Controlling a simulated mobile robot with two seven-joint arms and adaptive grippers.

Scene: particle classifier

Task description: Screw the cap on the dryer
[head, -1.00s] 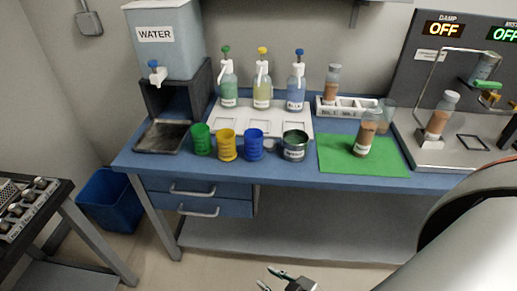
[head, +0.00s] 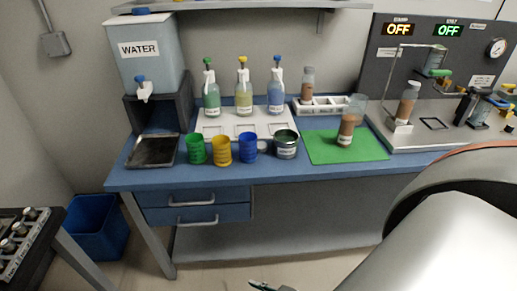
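No loose cap can be made out, and no label reading dryer is legible. A bottle with brown contents (head: 347,131) stands upright on the green mat (head: 376,152); a clear vessel (head: 358,103) overlaps its top, so I cannot tell whether it is capped. A second brown bottle with a pale cap (head: 407,103) stands on the machine's base at the right. A third brown bottle with a grey cap (head: 307,85) is in the white rack. A fingertip, apparently of my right gripper (head: 268,287), shows at the bottom edge, far from the bottles. My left gripper is out of view.
The machine panel (head: 386,55) shows two OFF displays. Green, yellow and blue cups (head: 221,150) and a labelled round container (head: 286,146) stand along the table's front. Pump bottles (head: 243,90) stand behind them. A water tank (head: 150,70) is left. My pale arm blocks the lower right.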

